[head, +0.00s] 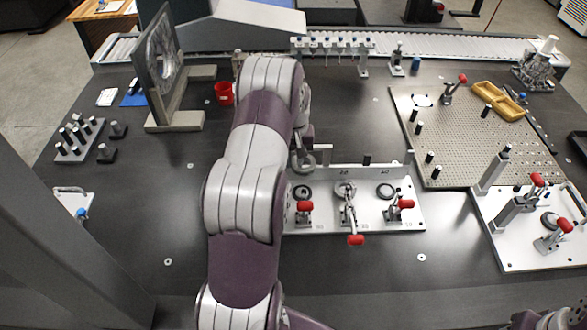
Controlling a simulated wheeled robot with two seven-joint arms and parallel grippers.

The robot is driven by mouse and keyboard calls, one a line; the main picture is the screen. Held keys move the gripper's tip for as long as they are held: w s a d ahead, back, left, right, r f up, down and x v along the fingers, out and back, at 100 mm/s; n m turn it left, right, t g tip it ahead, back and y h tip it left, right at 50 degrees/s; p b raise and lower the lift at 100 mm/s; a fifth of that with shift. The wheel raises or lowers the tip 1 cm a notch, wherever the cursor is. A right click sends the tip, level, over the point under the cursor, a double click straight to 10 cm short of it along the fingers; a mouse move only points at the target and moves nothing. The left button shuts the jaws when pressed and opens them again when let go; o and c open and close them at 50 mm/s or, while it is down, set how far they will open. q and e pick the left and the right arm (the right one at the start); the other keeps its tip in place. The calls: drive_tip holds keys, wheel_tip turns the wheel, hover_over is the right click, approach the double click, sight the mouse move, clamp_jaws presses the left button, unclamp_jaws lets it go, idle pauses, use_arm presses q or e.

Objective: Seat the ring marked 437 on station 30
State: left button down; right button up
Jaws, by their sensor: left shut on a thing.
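My left gripper (304,153) is shut on a grey ring (303,165), just behind the left end of a white fixture plate (325,228). The ring appears to be held above the plate's back edge; its marking cannot be read. The plate has three round stations in a row: left (302,192), middle (345,188) and right (385,191). Each has a red-handled clamp in front; the middle clamp's handle (355,240) reaches furthest toward me. Labels on the plate are too small to read surely, so I cannot tell which station is 30.
A pegboard (460,170) with yellow trays (498,100) lies to the right, and another clamp plate (510,255) is nearer me. A framed disc (160,60), a red cup (224,93) and a peg block (78,142) stand left.

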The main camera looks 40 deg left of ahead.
use_arm(q)
drive_tip(key=b, duration=0.2)
hover_over(294, 193)
wheel_tip(294, 193, down, 5)
drive_tip(key=shift+w+f+b, duration=0.1)
drive_tip(key=shift+f+b, duration=0.3)
drive_tip(key=shift+f, duration=0.15)
wheel_tip(294, 193, down, 5)
drive_tip(key=b, duration=0.4)
drive_tip(key=shift+r, duration=0.15)
drive_tip(key=shift+r+p, duration=0.1)
drive_tip(key=shift+p, duration=0.55)
idle(0.6)
drive_tip(key=shift+f+b, duration=0.35)
drive_tip(key=shift+f, duration=0.3)
idle(0.4)
